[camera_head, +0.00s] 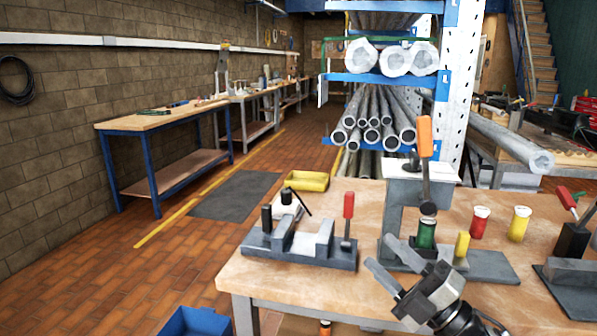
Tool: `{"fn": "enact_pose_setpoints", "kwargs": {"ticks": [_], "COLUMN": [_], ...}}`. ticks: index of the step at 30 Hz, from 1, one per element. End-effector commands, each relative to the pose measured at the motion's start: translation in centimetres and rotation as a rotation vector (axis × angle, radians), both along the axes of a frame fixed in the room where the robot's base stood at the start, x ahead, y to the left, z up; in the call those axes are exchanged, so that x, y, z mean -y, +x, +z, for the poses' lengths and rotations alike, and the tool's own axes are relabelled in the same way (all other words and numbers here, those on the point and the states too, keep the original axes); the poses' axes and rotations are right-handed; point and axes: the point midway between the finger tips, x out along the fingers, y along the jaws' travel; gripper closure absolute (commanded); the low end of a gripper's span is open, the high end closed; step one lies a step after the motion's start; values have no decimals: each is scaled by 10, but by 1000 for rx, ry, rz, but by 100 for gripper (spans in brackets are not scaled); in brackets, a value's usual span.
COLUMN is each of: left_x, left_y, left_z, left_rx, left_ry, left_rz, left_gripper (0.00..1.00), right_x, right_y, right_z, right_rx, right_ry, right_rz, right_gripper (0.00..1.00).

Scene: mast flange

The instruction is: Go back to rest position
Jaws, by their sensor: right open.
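My right gripper (378,252) comes in from the bottom of the head view, over the front of the wooden workbench (285,284). Its two grey fingers are spread apart, pointing up and to the left, with nothing between them. They are in front of a grey press fixture (402,205) with an orange-handled lever. A green cylinder (427,233) stands at that fixture, just beyond the gripper. Whether the gripper touches the fixture base cannot be told. My left gripper is not in view.
A clamp fixture (300,247) with a red handle sits left on the bench; another fixture (573,270) is at the right edge. Red (479,224) and yellow (519,224) containers stand behind. A blue bin (195,322) is below left. The floor at left is open.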

Motion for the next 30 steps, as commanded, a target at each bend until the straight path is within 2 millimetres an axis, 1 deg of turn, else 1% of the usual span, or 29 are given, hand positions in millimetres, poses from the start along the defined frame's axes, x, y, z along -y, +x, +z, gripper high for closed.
{"fn": "enact_pose_setpoints", "kwargs": {"ticks": [1, 2, 3, 4, 5, 6, 8, 9, 11, 12, 15, 18, 21, 30], "left_x": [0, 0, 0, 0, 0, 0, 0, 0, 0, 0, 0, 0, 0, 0], "left_y": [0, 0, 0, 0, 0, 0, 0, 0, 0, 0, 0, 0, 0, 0], "left_z": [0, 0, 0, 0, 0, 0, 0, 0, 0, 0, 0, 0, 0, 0], "left_rx": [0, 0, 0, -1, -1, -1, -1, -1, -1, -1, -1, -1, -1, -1], "left_ry": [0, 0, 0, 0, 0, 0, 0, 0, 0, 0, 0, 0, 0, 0], "left_rz": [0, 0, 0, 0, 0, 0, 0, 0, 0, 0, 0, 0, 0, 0], "left_gripper": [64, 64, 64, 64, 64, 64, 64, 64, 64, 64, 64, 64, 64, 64], "right_x": [-2, -2, 0, 1, 2, 3, 4, 3, 2, 1, -2, -4, -5, -5], "right_y": [-11, -17, -26, -35, -46, -62, -89, -107, -135, -152, -188, -209, -217, -217], "right_z": [-33, -52, -77, -96, -116, -142, -177, -197, -223, -237, -260, -271, -276, -276], "right_rx": [-169, -272, -409, -513, -619, -757, -947, -1061, -1214, -1300, -1466, -1559, -1597, -1596], "right_ry": [116, 184, 274, 339, 404, 486, 597, 661, 746, 792, 880, 926, 945, 942], "right_rz": [-37, -64, -102, -131, -162, -204, -265, -303, -355, -388, -450, -488, -502, -503], "right_gripper": [55, 55, 55, 55, 55, 55, 55, 55, 55, 55, 55, 55, 55, 55]}}
